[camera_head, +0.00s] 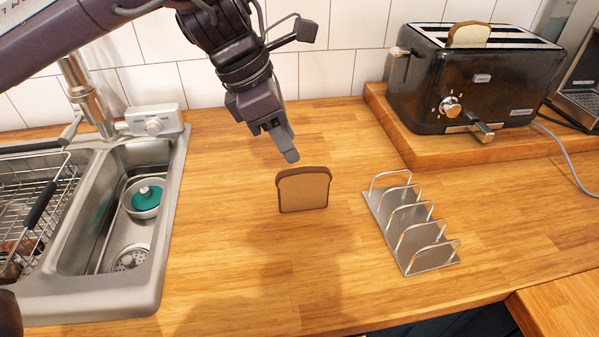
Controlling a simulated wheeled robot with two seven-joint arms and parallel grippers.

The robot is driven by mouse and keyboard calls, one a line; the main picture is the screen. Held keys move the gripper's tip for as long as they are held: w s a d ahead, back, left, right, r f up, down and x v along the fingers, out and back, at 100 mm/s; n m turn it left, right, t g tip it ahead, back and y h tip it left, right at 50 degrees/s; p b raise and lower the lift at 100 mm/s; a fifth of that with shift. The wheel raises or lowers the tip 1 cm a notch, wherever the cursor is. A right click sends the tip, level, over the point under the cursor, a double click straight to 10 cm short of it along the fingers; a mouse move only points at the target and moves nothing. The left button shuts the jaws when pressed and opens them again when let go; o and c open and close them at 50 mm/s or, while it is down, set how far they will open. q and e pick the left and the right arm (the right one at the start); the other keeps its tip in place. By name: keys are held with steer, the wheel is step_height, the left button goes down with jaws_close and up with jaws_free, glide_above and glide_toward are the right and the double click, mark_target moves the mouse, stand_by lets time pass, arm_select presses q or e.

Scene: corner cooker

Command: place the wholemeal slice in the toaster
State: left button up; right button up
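A brown slice of bread (304,191) with a darker crust, which looks like the wholemeal slice, appears upright on the wooden counter left of the toast rack. My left gripper (286,146) points down just above and behind its top edge, with a small gap in the picture. Its fingers overlap in this view, so I cannot tell whether it is open or shut. The black toaster (470,85) stands at the back right on a wooden board. A paler slice (468,35) sticks up out of one of its slots. My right gripper is not in view.
An empty metal toast rack (416,232) stands between the slice and the toaster side. A sink (168,235) with a wire basket (38,215) is at the left. The raised board (412,130) has a step edge. The front middle counter is clear.

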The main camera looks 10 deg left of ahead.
mark_target(303, 168)
arm_select(q)
steer(key=x, duration=0.7)
steer(key=shift+s+d, duration=0.2)
steer(key=shift+s, duration=0.15)
steer(key=shift+c, duration=0.3)
jaws_close()
